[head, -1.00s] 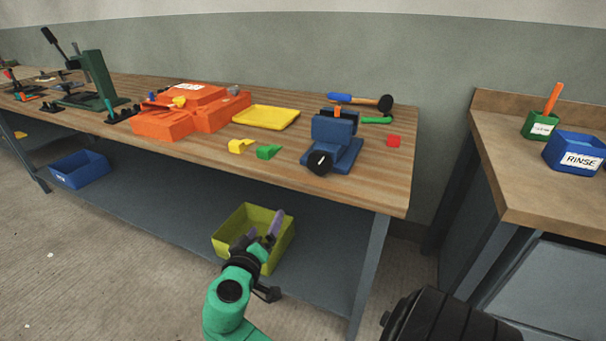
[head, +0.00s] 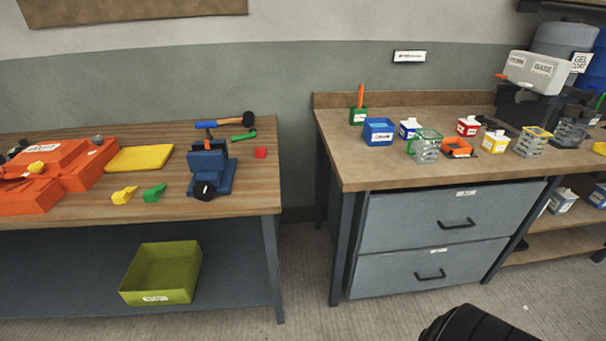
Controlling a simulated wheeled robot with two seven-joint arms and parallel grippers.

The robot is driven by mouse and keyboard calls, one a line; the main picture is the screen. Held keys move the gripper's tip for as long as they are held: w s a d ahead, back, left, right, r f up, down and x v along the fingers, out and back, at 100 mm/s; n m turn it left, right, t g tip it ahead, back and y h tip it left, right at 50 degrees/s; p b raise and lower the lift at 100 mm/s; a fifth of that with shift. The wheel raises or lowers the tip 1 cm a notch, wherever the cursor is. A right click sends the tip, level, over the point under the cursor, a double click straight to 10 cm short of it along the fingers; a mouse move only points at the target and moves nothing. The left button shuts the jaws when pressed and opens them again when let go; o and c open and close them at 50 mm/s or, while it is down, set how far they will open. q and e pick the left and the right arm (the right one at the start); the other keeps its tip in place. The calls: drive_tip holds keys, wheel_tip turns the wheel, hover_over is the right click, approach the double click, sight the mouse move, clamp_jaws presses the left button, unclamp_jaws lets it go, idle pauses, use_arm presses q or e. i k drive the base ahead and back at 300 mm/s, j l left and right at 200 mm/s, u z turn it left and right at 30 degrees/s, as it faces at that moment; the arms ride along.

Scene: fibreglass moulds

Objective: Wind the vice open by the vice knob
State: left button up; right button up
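The blue vice (head: 208,162) stands on the wooden bench near its right end. Its round black vice knob (head: 204,190) with a white mark faces the front edge of the bench. Something with an orange top and a small blue part shows at the top of the vice; I cannot tell whether it is held in the jaws. The gap between the jaws is too small to judge. Neither of my grippers is in view.
A yellow tray (head: 140,158), orange moulds (head: 50,170), yellow wedge (head: 124,195), green wedge (head: 154,193), mallet (head: 236,122) and red cube (head: 261,153) lie around the vice. An olive bin (head: 160,275) sits below. A gap separates the bench from the drawer cabinet (head: 430,240).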

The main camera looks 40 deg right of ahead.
sight(203, 191)
drive_tip(key=i+j+z, duration=0.15)
drive_tip(key=z, duration=0.35)
drive_tip(key=i+j+z, duration=0.25)
drive_tip(key=z, duration=0.25)
drive_tip(key=i+j+z, duration=0.15)
drive_tip(key=j+z, duration=0.3)
drive_tip(key=i+j+z, duration=0.1)
drive_tip(key=z, duration=0.4)
drive_tip(key=k+j, duration=0.05)
drive_tip(key=j, duration=0.05)
